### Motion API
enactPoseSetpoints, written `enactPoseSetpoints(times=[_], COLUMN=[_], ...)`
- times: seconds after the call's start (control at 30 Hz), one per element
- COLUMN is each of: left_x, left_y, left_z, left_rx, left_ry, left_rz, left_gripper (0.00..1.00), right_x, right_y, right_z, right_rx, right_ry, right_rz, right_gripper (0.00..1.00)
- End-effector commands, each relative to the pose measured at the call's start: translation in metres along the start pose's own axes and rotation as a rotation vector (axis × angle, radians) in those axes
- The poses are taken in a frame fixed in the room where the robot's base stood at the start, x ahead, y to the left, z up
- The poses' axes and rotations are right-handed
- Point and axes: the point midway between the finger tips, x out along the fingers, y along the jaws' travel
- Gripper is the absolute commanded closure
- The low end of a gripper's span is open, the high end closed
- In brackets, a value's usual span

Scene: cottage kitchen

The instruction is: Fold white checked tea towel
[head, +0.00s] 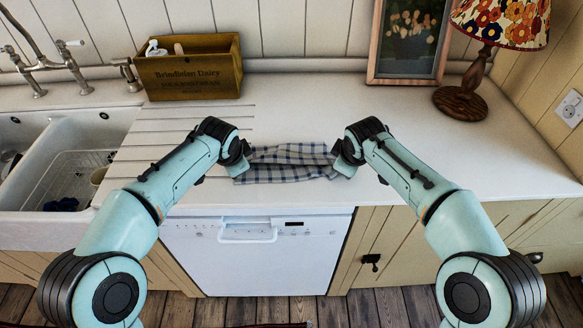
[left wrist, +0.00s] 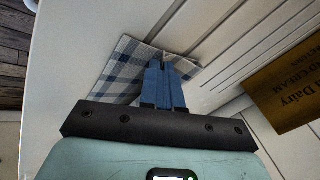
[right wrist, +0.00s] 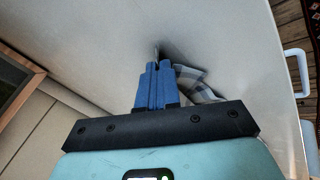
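The white and blue checked tea towel (head: 288,164) lies rumpled on the white worktop near its front edge, with creases running across it between my grippers. My left gripper (head: 241,168) is at the towel's left end. In the left wrist view its blue fingers (left wrist: 164,72) are close together on a raised pinch of the towel (left wrist: 125,72). My right gripper (head: 340,163) is at the right end. In the right wrist view its fingers (right wrist: 157,72) are close together with a thin sliver between the tips, and part of the towel (right wrist: 196,82) shows behind them.
A wooden dairy crate (head: 193,72) stands at the back left, beside the sink (head: 62,150) and tap. A picture frame (head: 408,45) and a lamp (head: 470,92) stand at the back right. The worktop behind and right of the towel is clear. A white dishwasher (head: 258,258) is below.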

Motion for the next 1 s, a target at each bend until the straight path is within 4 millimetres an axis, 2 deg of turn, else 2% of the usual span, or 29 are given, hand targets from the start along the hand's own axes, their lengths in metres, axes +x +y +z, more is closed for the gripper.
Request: enactPoseSetpoints(times=[0.03,0.17,0.2,0.27,0.3,0.33,0.73,1.0], left_x=[0.0,0.0,0.0,0.0,0.0,0.0,0.0,-0.039], left_y=[-0.004,-0.004,-0.004,-0.004,-0.003,-0.003,0.001,-0.002], left_z=[0.006,0.006,0.006,0.005,0.005,0.004,0.002,-0.001], left_rx=[-0.005,-0.005,-0.005,-0.005,-0.004,-0.004,0.0,0.001], left_ry=[-0.011,-0.011,-0.011,-0.011,-0.01,-0.009,-0.007,-0.002], left_rz=[-0.007,-0.006,-0.006,-0.005,-0.005,-0.004,0.006,0.002], left_gripper=[1.0,1.0,0.94,0.74,0.61,0.53,0.53,0.53], right_x=[0.0,0.0,0.0,0.0,0.0,0.0,-0.001,-0.04], right_y=[0.004,0.004,0.004,0.004,0.003,0.003,-0.001,0.002], right_z=[0.006,0.006,0.006,0.005,0.005,0.004,0.0,-0.002], right_rx=[0.005,0.005,0.005,0.005,0.004,0.003,-0.001,-0.001], right_ry=[-0.011,-0.011,-0.011,-0.011,-0.01,-0.009,-0.002,0.001], right_rz=[0.007,0.006,0.006,0.006,0.005,0.004,-0.004,-0.001], right_gripper=[1.0,1.0,0.94,0.74,0.61,0.53,0.53,0.53])
